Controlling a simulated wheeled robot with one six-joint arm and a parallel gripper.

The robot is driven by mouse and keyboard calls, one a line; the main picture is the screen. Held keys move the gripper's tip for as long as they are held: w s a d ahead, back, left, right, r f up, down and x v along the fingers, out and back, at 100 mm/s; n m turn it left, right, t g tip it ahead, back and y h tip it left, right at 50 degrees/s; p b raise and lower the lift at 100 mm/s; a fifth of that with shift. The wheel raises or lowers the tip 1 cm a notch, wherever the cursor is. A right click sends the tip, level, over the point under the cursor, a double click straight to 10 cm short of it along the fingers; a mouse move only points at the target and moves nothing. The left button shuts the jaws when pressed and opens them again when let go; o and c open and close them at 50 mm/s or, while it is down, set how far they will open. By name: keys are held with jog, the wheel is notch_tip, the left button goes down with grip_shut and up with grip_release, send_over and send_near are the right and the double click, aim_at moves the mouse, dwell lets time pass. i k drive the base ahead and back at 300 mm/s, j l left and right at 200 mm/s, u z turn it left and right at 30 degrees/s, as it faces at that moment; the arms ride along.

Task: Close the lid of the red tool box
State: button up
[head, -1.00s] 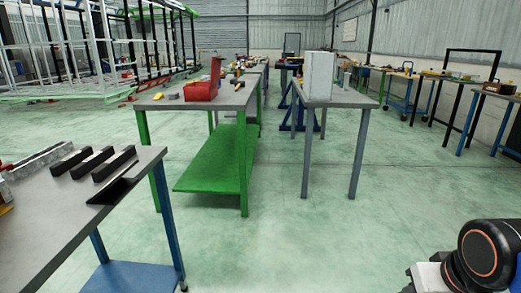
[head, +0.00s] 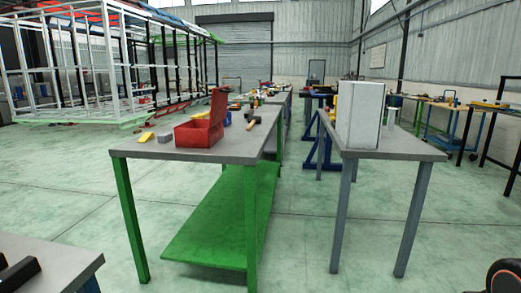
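The red tool box (head: 198,135) sits on the grey top of the green-legged table (head: 243,155), left of the picture's middle. Its lid (head: 218,108) stands open, raised upright at the box's right end. The inside of the box is too small to make out. My gripper is not in view; only a small dark part of my arm shows at the lower right corner.
A grey table (head: 395,147) with a large pale box (head: 360,114) stands to the right, with a floor gap between the tables. A hammer and a yellow item (head: 146,137) lie near the tool box. Another table corner (head: 60,262) is at lower left.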

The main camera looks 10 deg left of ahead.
aim_at(219, 99)
jog(key=i+u, duration=0.3)
jog(key=i, duration=0.25)
jog(key=i+u, duration=0.25)
jog(key=i, duration=0.35)
jog(key=i+l+u, duration=0.15)
jog(key=i+u, duration=0.15)
jog(key=i, duration=0.25)
